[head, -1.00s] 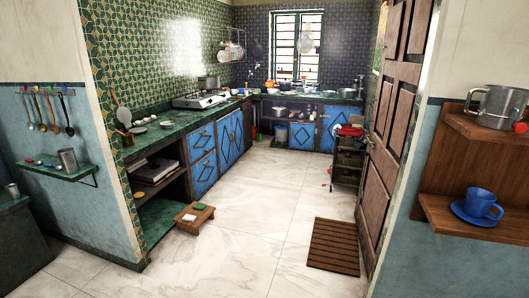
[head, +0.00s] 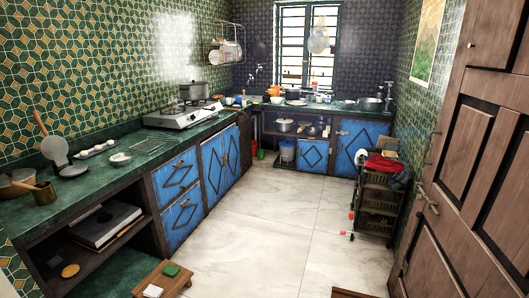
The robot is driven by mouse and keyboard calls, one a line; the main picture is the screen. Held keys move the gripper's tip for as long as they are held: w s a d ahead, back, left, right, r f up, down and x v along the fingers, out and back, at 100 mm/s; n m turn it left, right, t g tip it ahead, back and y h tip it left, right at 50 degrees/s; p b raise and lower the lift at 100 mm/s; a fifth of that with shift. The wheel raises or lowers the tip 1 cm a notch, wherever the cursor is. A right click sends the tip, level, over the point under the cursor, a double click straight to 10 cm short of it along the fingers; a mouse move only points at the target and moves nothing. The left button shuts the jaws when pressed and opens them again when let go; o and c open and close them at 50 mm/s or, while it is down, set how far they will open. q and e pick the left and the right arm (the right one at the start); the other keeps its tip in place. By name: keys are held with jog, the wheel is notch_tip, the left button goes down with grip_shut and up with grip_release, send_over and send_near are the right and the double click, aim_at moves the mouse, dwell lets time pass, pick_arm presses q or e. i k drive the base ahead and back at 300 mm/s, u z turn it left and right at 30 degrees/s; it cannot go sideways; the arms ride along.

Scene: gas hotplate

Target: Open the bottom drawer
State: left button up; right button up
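Two blue drawers with dark diamond trim are stacked under the green counter on the left. The bottom drawer (head: 183,220) sits just below the top drawer (head: 175,175). Both look shut. Each has a small handle near its upper middle. Neither of my grippers is in the head view.
A low wooden stool (head: 162,280) with small items on it stands on the floor in front of the left counter's open shelves. A black rack (head: 377,205) and the open brown door (head: 470,190) are on the right. The pale tiled floor (head: 280,230) between is clear.

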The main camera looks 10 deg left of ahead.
aim_at(180, 217)
jog(key=i, duration=2.95)
jog(key=u, duration=0.7)
jog(key=i, duration=1)
jog(key=u, duration=0.05)
